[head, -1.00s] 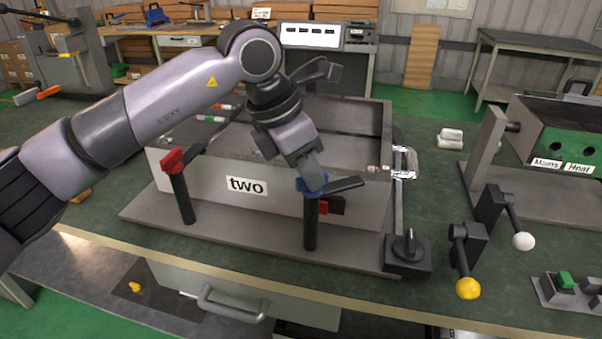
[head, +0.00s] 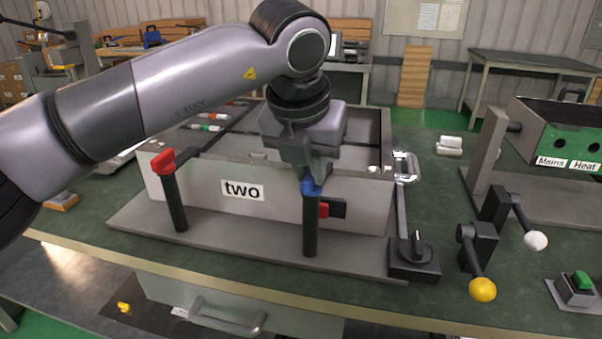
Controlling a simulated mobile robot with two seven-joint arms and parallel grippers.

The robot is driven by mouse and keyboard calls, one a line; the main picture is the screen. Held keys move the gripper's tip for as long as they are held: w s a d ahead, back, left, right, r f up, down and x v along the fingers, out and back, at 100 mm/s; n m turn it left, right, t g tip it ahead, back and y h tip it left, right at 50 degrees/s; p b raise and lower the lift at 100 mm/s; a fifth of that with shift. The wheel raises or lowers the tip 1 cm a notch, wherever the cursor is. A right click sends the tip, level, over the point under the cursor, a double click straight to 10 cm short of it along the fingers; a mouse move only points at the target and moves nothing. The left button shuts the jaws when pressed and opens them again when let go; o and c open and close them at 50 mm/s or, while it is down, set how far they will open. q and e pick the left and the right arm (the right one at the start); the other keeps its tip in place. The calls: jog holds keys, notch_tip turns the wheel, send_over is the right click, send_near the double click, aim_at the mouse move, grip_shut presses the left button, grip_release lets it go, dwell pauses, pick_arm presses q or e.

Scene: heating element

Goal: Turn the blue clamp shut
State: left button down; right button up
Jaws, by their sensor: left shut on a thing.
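The blue clamp (head: 311,188) is a blue head on a dark upright post, in front of the grey box labelled "two" (head: 228,207), right of its middle. My left gripper (head: 316,174) comes down from above and is shut on the blue clamp's top. The clamp's black arm is mostly hidden by the gripper, so I cannot tell exactly where it points. The red clamp (head: 163,161) stands at the box's left front, its black arm reaching over the box wall. My right gripper is not in view.
A black rotary switch (head: 415,257) sits at the box's right front. Levers with a yellow knob (head: 482,289) and a white knob (head: 535,240) stand further right. A green-fronted box (head: 560,145) is at the far right. A small red part (head: 324,210) sits beside the blue clamp's post.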

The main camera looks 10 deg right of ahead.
pick_arm(q)
jog(key=shift+n, duration=0.5)
jog(key=shift+b, duration=0.3)
jog(key=c, duration=1.1)
grip_release()
jog(key=v, duration=0.7)
jog(key=shift+d+r, duration=0.15)
jog(key=shift+s, duration=0.1)
